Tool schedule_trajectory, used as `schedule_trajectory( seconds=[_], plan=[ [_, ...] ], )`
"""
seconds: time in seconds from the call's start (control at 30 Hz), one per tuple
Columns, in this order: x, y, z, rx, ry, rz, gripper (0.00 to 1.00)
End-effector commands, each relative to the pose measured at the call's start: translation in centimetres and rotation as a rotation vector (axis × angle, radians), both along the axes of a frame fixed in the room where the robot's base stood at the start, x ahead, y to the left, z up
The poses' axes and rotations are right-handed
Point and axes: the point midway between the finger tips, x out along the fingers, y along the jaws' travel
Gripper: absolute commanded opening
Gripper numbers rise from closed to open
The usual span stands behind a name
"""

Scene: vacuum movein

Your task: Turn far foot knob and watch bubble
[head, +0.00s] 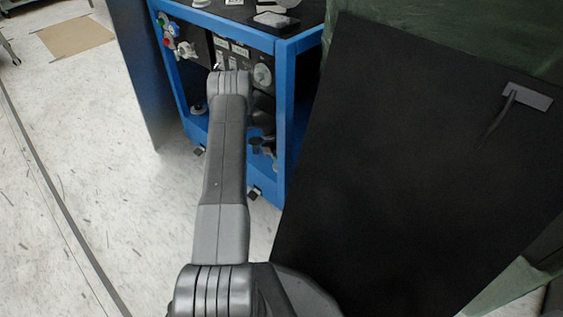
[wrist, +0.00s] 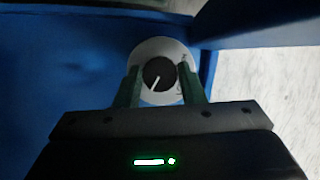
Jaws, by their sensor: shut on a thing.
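In the wrist view a round black knob (wrist: 158,70) with a white pointer line sits on a pale round dial (wrist: 150,46). The pointer slants down and slightly left. My gripper (wrist: 160,84) has its two green fingers on the left and right of this knob, shut on it. In the head view my arm reaches to the blue-framed cart (head: 287,125), and the knob in my grip cannot be made out there. Dark feet (head: 253,194) show under the cart's lower frame. I cannot make out a level bubble in either view.
A large black panel (head: 410,170) with a grey handle fills the right of the head view, close to the cart. The cart's front carries a dial, labels and coloured buttons (head: 168,31). Speckled floor (head: 100,150) on the left is largely free.

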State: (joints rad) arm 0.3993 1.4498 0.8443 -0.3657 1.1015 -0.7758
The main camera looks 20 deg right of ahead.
Motion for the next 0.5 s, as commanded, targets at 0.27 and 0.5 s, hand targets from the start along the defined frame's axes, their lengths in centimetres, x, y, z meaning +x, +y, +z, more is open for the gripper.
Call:
schedule_trajectory(
  seconds=[0.27,0.5],
  plan=[
    [0.06,-0.07,-0.1,0.001,-0.002,-0.111,0.13],
    [0.05,-0.09,-0.01,0.0,-0.001,-0.139,0.13]
  ],
)
